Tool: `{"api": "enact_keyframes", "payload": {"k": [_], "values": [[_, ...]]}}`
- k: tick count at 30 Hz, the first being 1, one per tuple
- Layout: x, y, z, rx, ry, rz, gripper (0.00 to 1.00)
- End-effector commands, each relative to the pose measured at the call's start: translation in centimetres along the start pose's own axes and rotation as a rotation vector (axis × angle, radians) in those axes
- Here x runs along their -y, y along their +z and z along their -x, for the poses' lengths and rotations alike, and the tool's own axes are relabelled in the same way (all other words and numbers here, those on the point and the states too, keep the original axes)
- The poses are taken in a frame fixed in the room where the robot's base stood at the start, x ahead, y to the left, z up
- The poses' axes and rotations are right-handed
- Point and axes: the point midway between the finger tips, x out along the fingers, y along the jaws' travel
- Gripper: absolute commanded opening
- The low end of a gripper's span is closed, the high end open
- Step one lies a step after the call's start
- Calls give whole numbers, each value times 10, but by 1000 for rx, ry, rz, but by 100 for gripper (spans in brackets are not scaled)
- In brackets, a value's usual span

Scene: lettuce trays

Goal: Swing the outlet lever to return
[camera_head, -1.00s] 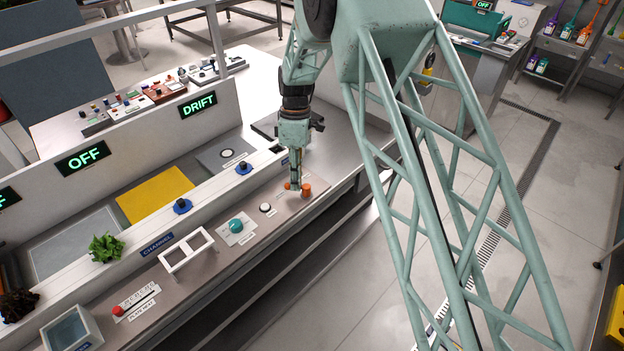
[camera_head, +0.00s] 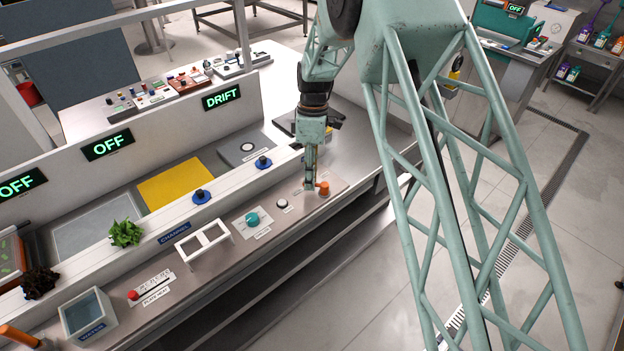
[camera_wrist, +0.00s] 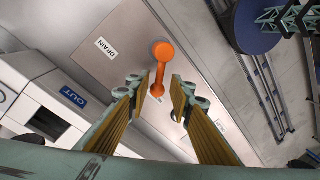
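The outlet lever (camera_wrist: 161,66) is a short orange bar with a round hub at one end and a rounded tip at the other. It is mounted on a grey panel beside a "DRAIN" label (camera_wrist: 106,48). In the head view the orange lever (camera_head: 323,188) is just right of my gripper (camera_head: 309,187), partly hidden by it. In the wrist view my gripper (camera_wrist: 162,90) is open, its two fingers on either side of the lever's tip. The tip is closer to the left finger; I cannot tell whether they touch.
An "OUT" label (camera_wrist: 73,95) is on a white box-like part at left in the wrist view. Along the bench are a teal knob (camera_head: 252,219), a white frame (camera_head: 204,242) and a red-knobbed slider (camera_head: 134,295). Floor right of the bench is open.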

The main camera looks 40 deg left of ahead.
Motion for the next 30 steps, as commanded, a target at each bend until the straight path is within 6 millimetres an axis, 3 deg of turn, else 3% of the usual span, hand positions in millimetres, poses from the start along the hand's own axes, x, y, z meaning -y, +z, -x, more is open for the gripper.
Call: {"api": "enact_keyframes", "payload": {"k": [14, 30], "values": [[1, 4, 8, 3, -5, -2, 21], [0, 1, 78, 2, -2, 0, 21]]}}
